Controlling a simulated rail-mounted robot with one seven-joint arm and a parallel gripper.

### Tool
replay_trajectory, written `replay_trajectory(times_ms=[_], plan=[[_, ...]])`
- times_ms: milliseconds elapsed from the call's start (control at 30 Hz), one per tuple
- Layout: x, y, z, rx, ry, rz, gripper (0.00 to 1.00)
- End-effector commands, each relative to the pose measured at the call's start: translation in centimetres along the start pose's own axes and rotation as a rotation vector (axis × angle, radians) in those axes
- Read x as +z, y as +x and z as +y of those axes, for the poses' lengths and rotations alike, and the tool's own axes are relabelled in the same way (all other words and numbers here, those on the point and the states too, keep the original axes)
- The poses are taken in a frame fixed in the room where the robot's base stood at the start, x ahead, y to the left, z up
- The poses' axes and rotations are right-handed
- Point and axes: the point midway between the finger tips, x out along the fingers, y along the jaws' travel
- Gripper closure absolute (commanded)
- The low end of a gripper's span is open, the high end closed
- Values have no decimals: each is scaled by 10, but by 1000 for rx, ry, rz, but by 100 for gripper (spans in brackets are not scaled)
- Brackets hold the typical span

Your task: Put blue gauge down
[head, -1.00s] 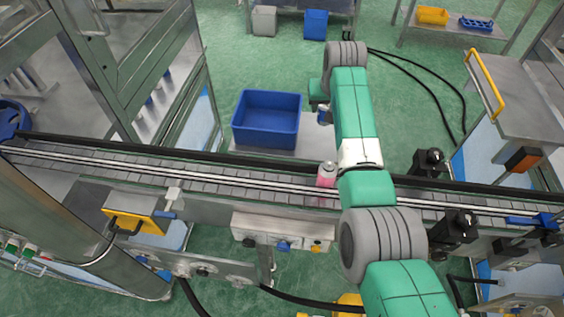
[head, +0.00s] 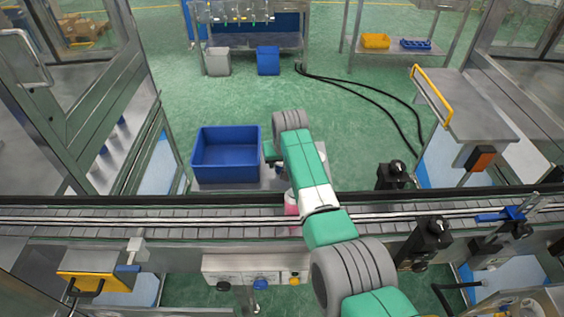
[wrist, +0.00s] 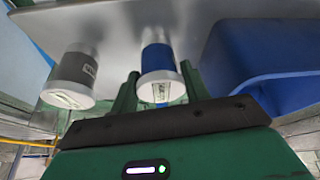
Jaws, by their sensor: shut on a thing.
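The blue gauge (wrist: 158,62) is a short cylinder with a blue band and a white labelled end. It sits between the two fingers of my gripper (wrist: 160,78), which are shut on it. The grey metal tabletop (wrist: 120,22) lies close behind it in the wrist view; I cannot tell whether the gauge touches it. A similar grey gauge (wrist: 77,72) stands to the left, apart from my fingers.
A blue bin (head: 226,158) is on the small table, and it also shows close on the right in the wrist view (wrist: 265,60). The conveyor (head: 180,215) runs in front, with a pink can (head: 291,205) partly hidden by my arm. Green floor is open behind.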

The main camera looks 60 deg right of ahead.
Motion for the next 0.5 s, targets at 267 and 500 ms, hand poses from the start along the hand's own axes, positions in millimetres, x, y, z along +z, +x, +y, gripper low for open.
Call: replay_trajectory(times_ms=[267,500], plan=[[0,2,0,0,0,1,81],[0,1,0,0,0,1,32]])
